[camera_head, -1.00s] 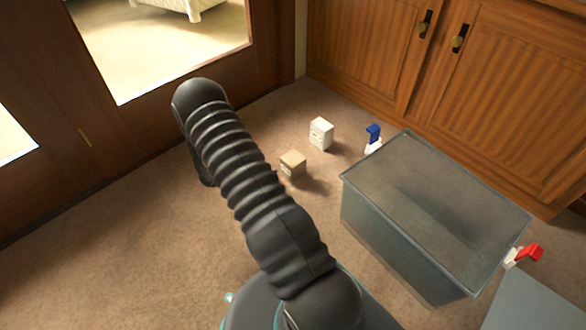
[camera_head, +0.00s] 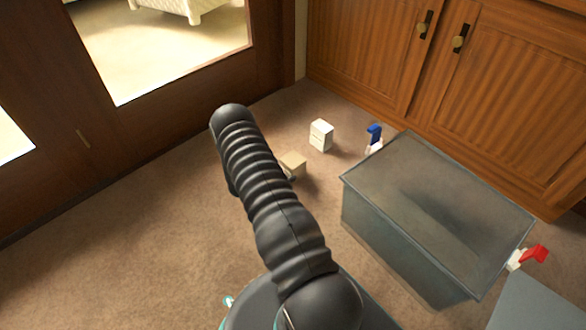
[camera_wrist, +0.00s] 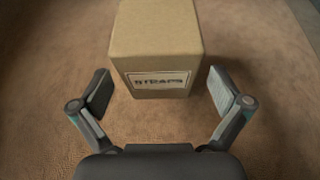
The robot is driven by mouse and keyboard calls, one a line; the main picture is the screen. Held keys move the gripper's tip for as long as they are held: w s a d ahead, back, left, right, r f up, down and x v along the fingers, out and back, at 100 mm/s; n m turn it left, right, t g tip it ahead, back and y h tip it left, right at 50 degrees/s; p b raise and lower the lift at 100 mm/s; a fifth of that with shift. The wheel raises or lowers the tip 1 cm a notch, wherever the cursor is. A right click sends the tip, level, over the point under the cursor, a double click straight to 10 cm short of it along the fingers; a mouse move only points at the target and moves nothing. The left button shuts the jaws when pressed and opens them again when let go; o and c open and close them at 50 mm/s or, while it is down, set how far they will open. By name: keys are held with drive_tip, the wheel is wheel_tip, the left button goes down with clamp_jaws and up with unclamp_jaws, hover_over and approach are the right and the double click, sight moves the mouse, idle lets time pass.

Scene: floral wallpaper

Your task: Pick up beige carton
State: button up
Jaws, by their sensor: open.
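The beige carton (camera_head: 294,163) stands on the carpet, partly hidden behind my arm in the head view. In the wrist view the carton (camera_wrist: 155,42) is upright, with a label reading "STRAPS" on its near face. My gripper (camera_wrist: 160,88) is open, with one finger on each side of the carton's near lower part. Gaps show between both fingers and the carton, and most of the carton lies beyond the fingertips. In the head view my gripper is mostly hidden by the arm.
A white carton (camera_head: 321,135) stands just behind the beige one. A blue-topped spray bottle (camera_head: 374,138) stands beside a large grey translucent bin (camera_head: 372,228) on the right. A red-topped bottle (camera_head: 530,257) is beyond the bin. Wooden cabinets (camera_head: 500,100) close off the back. Carpet at left is clear.

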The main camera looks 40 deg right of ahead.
drive_tip(key=shift+b+x, duration=0.4)
drive_tip(key=shift+x, duration=2.2)
drive_tip(key=shift+r, duration=0.1)
drive_tip(key=c, duration=1.3)
